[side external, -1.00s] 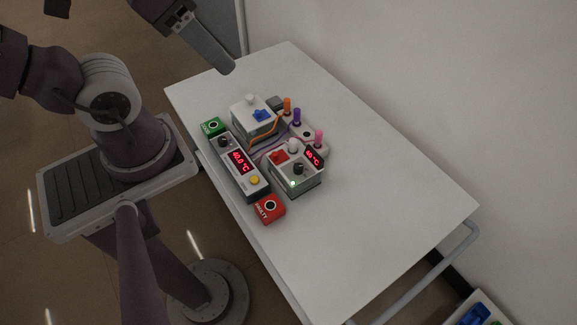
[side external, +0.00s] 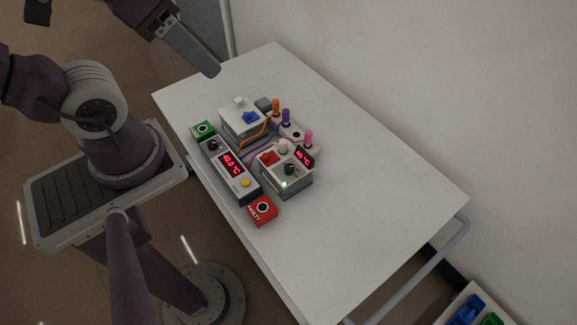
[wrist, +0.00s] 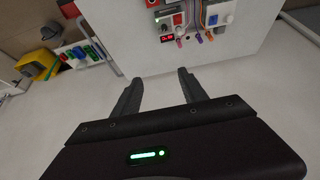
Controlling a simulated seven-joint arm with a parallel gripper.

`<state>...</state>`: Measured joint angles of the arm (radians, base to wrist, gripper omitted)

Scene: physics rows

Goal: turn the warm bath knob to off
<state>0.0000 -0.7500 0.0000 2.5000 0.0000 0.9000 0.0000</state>
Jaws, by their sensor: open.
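The box with a red block, a white cap and a small red display reading about 40 °C, which I take for the warm bath (side external: 298,187), stands on the table. Its dark knob (side external: 289,169) is on top, with a green light lit beside it. I cannot make out the knob's pointer. The bath also shows at the top of the wrist view (wrist: 165,21), with its dark knob (wrist: 164,29). My gripper (wrist: 156,80) is open and empty, above the table and well apart from the bath. In the side view, its finger (side external: 206,62) shows at the upper left.
A long controller (side external: 230,165) reading 40.0 °C lies beside the bath, between green and red "FAULTY" pads (side external: 262,211). A second box with a blue block (side external: 240,119) stands behind. Coloured plugs (side external: 286,117) and cables are close by. The table's right side (side external: 370,200) is clear.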

